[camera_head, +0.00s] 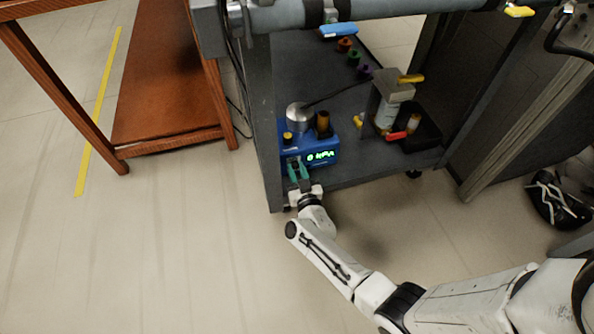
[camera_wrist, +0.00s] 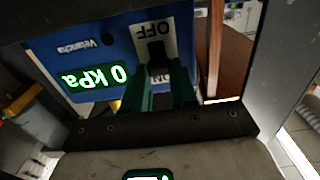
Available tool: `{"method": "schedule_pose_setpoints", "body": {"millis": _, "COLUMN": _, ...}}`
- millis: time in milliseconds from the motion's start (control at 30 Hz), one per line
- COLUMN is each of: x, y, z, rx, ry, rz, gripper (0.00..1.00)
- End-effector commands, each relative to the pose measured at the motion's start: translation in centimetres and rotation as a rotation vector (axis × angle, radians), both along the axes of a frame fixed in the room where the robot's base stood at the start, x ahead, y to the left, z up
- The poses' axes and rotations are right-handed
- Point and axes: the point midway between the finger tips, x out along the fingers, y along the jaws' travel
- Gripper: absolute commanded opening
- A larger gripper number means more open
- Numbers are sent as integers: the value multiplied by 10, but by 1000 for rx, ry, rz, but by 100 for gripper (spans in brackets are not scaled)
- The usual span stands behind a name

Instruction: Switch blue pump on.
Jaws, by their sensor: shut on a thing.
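The blue pump (camera_head: 330,143) stands on the lower shelf of the dark cart, its front facing my arm. In the wrist view its front panel (camera_wrist: 100,45) appears upside down, with a lit green display (camera_wrist: 98,80) reading 0 kPa. Beside the display is a black switch (camera_wrist: 157,52) between labels OFF and ON. My gripper (camera_head: 297,168) is at the left of the pump's front. In the wrist view its green fingers (camera_wrist: 161,75) are shut on the switch and hide part of it and of the ON label.
A grey cart post (camera_head: 262,130) stands close left of my gripper. A stand with a clear vessel (camera_head: 386,115) is right of the pump. Small coloured parts (camera_head: 354,58) lie behind on the shelf. A wooden table (camera_head: 165,140) is at left. The floor in front is clear.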

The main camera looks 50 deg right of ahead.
Motion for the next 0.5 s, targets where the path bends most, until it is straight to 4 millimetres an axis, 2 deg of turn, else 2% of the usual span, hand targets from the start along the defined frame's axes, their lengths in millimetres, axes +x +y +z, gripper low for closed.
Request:
{"method": "schedule_pose_setpoints", "body": {"millis": 33, "x": 0, "y": 0, "z": 8, "rx": 0, "ry": 0, "rz": 0, "gripper": 0}}
{"method": "schedule_pose_setpoints", "body": {"millis": 367, "x": 0, "y": 0, "z": 9, "rx": -3, "ry": -4, "rz": -2, "gripper": 0}}
{"method": "schedule_pose_setpoints", "body": {"millis": 400, "x": 0, "y": 0, "z": 9, "rx": -3, "ry": -4, "rz": -2, "gripper": 30}}
{"method": "schedule_pose_setpoints", "body": {"millis": 500, "x": 0, "y": 0, "z": 8, "rx": -2, "ry": -3, "rz": -1, "gripper": 40}}
